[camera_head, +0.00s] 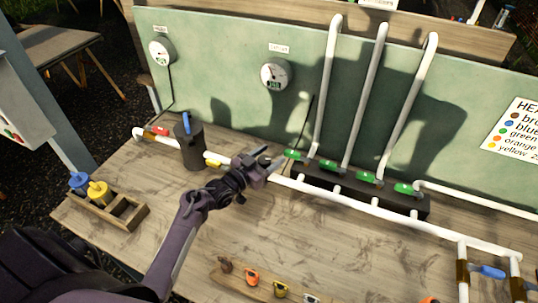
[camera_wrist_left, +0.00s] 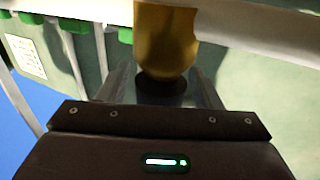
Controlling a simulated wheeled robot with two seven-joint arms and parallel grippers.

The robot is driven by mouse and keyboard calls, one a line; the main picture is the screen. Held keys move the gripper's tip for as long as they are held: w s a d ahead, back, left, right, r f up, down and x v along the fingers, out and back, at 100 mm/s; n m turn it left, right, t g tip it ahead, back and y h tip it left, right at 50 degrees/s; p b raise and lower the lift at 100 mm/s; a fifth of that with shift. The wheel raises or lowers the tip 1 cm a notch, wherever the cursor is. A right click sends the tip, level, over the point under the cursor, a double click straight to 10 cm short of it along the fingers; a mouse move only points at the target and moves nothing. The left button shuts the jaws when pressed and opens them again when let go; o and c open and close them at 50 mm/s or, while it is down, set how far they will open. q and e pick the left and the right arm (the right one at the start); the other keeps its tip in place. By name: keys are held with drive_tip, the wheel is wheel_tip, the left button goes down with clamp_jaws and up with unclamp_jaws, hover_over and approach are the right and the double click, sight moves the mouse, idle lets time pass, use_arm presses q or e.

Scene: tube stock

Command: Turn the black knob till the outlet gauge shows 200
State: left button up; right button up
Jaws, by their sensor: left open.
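My left gripper (camera_head: 271,160) is open at the white pipe in the middle of the head view. In the left wrist view a brass-coloured body (camera_wrist_left: 166,38) has a dark round knob (camera_wrist_left: 161,90) at its lower end. The knob lies between the open grey fingers; I cannot tell whether they touch it. In the head view my gripper hides this fitting. The right-hand gauge (camera_head: 275,74) on the green panel has a label above it and a small digital readout, too small to read surely. A second gauge (camera_head: 161,50) is further left. My right gripper is not in view.
A black cylinder (camera_head: 190,148) with a blue handle stands left on the pipe. Green-handled valves (camera_head: 367,177) on a dark block lie right of my gripper. A wooden holder (camera_head: 125,215) stands front left. Several coloured tags (camera_head: 252,277) lie at the front.

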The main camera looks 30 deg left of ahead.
use_arm(q)
drive_tip(key=c, duration=1)
drive_tip(key=m+g+h+b, duration=0.1)
drive_tip(key=m+h+b, duration=0.1)
drive_tip(key=h+b, duration=0.1)
drive_tip(key=shift+d+f+m+g+h+b, duration=0.1)
drive_tip(key=shift+f+m+g+h+b, duration=0.05)
drive_tip(key=shift+m+g+h+b, duration=0.2)
drive_tip(key=shift+s+m+g+h, duration=0.1)
drive_tip(key=shift+m+g+h, duration=0.15)
drive_tip(key=shift+d+r, duration=0.1)
drive_tip(key=shift+r, duration=0.1)
drive_tip(key=o, duration=1)
